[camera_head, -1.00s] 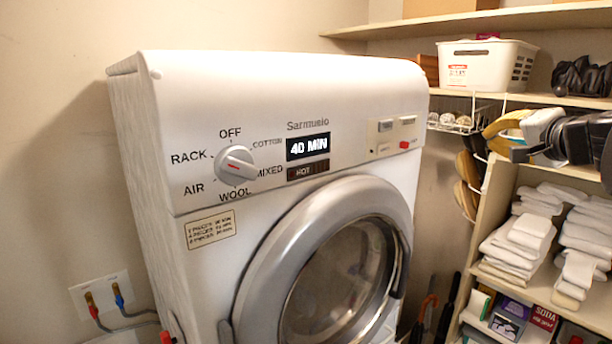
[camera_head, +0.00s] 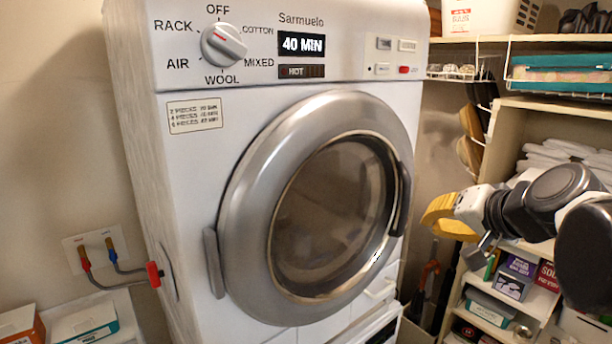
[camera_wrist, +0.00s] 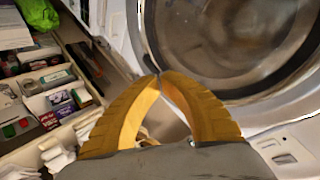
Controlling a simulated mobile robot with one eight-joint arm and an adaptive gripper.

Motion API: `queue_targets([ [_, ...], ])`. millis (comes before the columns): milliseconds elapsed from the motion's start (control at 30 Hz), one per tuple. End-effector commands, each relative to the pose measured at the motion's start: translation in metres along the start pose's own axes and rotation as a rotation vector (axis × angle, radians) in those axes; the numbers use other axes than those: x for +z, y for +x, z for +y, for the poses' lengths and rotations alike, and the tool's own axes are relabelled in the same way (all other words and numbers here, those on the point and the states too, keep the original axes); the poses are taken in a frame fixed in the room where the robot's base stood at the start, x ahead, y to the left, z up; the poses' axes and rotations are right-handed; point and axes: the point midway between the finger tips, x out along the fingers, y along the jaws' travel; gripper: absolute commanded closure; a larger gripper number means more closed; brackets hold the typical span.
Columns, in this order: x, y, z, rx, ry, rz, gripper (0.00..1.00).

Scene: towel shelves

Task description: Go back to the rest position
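My gripper (camera_head: 428,222) has yellow curved fingers and is in front of the gap between the washing machine (camera_head: 160,220) and the shelves at right. In the wrist view, the two fingertips of my gripper (camera_wrist: 160,76) meet, and nothing shows between them. They point towards the machine's round door (camera_wrist: 290,105). In the head view, this door (camera_head: 240,220) is shut, with dark glass in a grey ring. The machine's display (camera_head: 302,44) reads 40 MIN, with HOT lit below it.
Shelves (camera_head: 560,105) at right hold folded white towels (camera_head: 560,150), boxes (camera_head: 515,275) and a white basket (camera_head: 485,15). A teal box (camera_head: 560,75) lies in a wire rack. Hoses with red and blue ends (camera_head: 112,262) and small boxes (camera_head: 85,322) are at lower left.

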Motion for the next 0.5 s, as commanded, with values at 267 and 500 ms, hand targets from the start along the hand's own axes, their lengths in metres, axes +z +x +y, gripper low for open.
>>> queue_targets([
  [267, 0.223, 0.061, 0.110, 0.136, -0.284, -0.188, 1.00],
  [500, 0.345, 0.086, 0.198, 0.254, -0.489, -0.282, 1.00],
])
